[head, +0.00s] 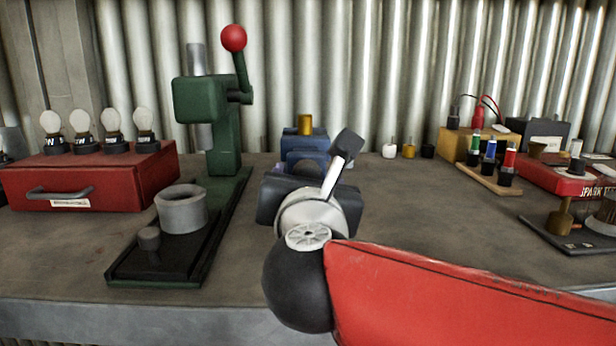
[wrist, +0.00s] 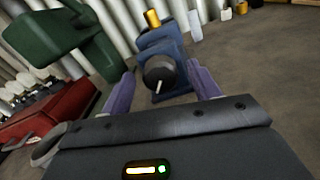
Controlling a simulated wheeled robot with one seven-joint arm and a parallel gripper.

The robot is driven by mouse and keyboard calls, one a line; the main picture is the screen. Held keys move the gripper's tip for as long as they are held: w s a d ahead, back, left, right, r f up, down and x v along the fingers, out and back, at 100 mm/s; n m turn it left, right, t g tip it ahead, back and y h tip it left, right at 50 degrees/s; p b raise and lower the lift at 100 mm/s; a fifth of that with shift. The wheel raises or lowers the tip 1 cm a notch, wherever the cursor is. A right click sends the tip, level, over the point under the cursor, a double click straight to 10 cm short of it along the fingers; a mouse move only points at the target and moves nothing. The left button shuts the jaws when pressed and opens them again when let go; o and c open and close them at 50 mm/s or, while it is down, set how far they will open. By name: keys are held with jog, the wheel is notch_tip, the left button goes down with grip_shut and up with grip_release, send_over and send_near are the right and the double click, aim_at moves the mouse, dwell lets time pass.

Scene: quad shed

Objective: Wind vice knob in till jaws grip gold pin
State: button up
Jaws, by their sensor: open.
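The blue vice (head: 304,146) stands on the bench beyond my gripper, partly hidden by it in the head view. The gold pin (head: 305,124) stands upright at the top of the vice; it also shows in the wrist view (wrist: 152,18). Whether the jaws touch the pin I cannot tell. The dark round knob (wrist: 159,72) with a pale mark faces me on the vice front. My gripper (wrist: 161,80) is open, with one purple finger on each side of the knob. Gaps show between the fingers and the knob, and nothing is held.
A green press (head: 205,105) and a red drawer box (head: 90,175) with several bulbs stand to the left. Small pegs (head: 409,150) stand to the right of the vice. A wooden rack (head: 482,178) and a red case (head: 560,182) are farther right. The bench between is clear.

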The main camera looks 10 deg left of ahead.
jog(key=shift+w, duration=0.15)
jog(key=c, duration=1)
jog(key=shift+o, duration=0.2)
jog(key=shift+d+f+m+b, duration=0.1)
jog(key=shift+f+m+b, duration=0.15)
jog(key=shift+m+b, duration=0.75)
jog(key=shift+r+m+b, duration=0.2)
jog(key=shift+m+b, duration=0.7)
jog(key=shift+b, duration=0.2)
jog(key=o, duration=1)
jog(key=shift+c, duration=0.2)
